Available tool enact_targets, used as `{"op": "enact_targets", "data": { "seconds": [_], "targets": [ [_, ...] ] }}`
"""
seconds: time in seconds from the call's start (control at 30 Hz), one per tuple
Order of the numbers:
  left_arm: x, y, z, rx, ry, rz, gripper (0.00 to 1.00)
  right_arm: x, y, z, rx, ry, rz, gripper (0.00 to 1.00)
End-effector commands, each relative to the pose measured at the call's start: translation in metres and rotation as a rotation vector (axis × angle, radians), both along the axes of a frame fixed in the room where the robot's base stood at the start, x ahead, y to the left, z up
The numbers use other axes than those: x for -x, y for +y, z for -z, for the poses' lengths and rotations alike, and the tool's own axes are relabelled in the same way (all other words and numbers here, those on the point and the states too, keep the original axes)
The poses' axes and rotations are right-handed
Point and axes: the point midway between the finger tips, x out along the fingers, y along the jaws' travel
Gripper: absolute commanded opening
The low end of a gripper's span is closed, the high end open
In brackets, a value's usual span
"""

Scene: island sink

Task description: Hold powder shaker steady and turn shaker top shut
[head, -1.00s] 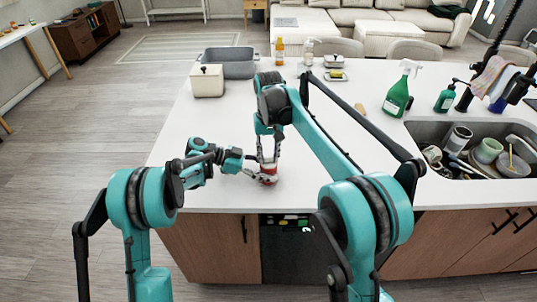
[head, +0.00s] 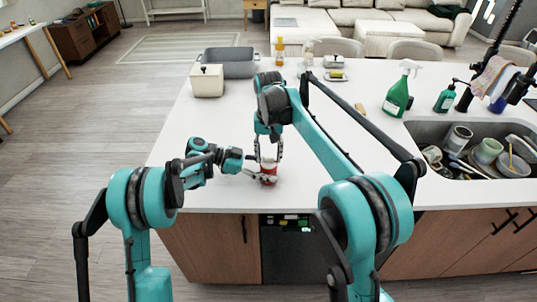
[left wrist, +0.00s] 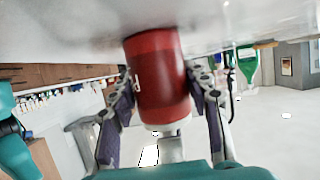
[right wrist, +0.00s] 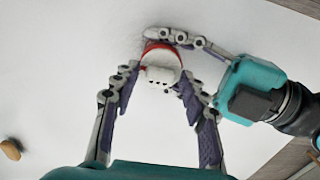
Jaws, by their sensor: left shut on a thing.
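The powder shaker (head: 268,174) stands upright on the white counter near its front edge. Its body is red with white lettering in the left wrist view (left wrist: 157,80). Its white shaker top (right wrist: 161,70) faces up in the right wrist view, inside a red rim. My left gripper (left wrist: 158,84) is shut around the red body from the side. My right gripper (right wrist: 158,80) points down over the shaker from above. Its fingers are spread on both sides of the top, with gaps, and hold nothing. Whether the top is fully turned shut cannot be told.
A cream canister (head: 207,82) and a grey basin (head: 232,62) stand at the back left of the counter. A green spray bottle (head: 397,95) and a sink (head: 425,131) full of dishes are on the right. The counter around the shaker is clear.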

Motion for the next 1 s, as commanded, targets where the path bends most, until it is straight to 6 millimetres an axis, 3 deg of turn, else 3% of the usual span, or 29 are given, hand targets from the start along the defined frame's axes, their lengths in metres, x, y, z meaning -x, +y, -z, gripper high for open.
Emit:
{"op": "enact_targets", "data": {
  "seconds": [0.37,0.47,0.8,1.0],
  "targets": [
    [0.0,0.0,0.0,-0.001,0.0,0.0,0.14,0.0,0.0,-0.004,0.0,0.001,-0.001,0.52],
    [0.0,0.0,0.0,-0.001,0.0,0.0,0.14,0.0,0.0,-0.017,0.0,0.001,-0.001,0.52],
    [0.0,0.0,0.0,0.0,0.0,-0.001,0.14,0.0,0.0,-0.09,0.0,0.001,-0.001,0.52],
    [0.0,0.0,0.0,0.0,0.0,-0.001,0.14,0.0,0.0,-0.114,0.0,0.001,-0.001,0.52]
  ]
}}
